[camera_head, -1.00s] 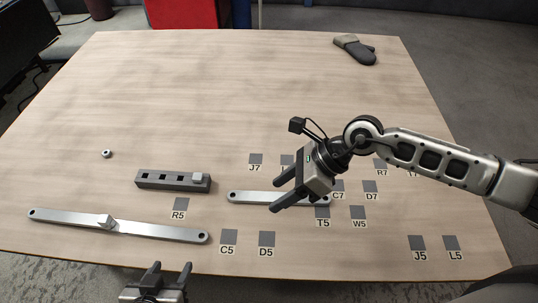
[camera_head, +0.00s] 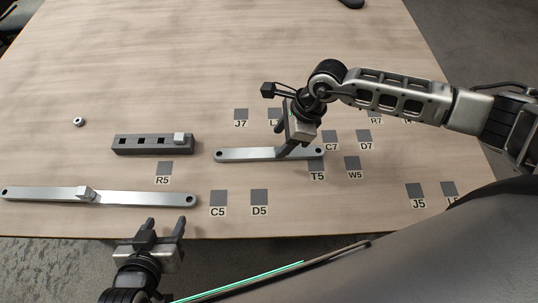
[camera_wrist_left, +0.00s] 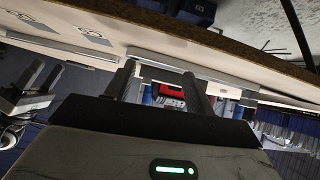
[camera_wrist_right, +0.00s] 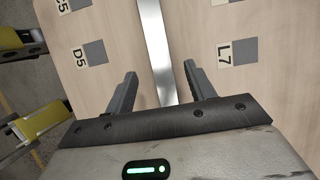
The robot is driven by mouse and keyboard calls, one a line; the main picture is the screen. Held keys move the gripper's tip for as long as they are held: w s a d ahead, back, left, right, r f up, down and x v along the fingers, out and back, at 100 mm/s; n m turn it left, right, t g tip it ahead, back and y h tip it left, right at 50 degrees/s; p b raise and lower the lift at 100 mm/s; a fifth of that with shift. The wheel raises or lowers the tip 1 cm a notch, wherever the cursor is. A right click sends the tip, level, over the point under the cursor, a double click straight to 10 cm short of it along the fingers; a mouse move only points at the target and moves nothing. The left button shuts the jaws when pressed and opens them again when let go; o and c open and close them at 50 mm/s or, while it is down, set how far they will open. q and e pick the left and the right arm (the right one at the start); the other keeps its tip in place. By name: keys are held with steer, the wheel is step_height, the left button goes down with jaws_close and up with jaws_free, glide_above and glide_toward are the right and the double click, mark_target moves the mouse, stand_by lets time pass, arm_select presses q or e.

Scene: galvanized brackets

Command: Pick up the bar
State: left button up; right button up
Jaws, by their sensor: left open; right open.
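A flat silver bar (camera_head: 240,155) with a hole at each end lies on the table (camera_head: 180,55) near the middle. My right gripper (camera_head: 284,153) is open and points down over its right half. In the right wrist view the bar (camera_wrist_right: 153,45) runs between the open fingers (camera_wrist_right: 160,78), apart from both. A longer silver bar (camera_head: 140,197) with a small block (camera_head: 86,194) on it lies at the front left. My left gripper (camera_head: 162,226) is open and empty at the table's front edge, just in front of the longer bar's right end.
A dark slotted block (camera_head: 153,149) with a small light piece (camera_head: 180,138) on top stands left of the middle bar. A small nut (camera_head: 79,121) lies far left. Labelled grey squares, such as D5 (camera_head: 259,196) and J7 (camera_head: 241,114), surround the bar.

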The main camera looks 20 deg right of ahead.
mark_target(270, 152)
arm_select(q)
step_height(270, 152, down, 2)
steer(key=b, duration=0.3)
steer(key=shift+d, duration=0.1)
arm_select(e)
steer(key=x, duration=0.5)
arm_select(q)
steer(key=shift+w+d+r, duration=0.1)
steer(key=shift+r, duration=0.35)
arm_select(e)
jaws_close()
steer(key=shift+r, duration=0.1)
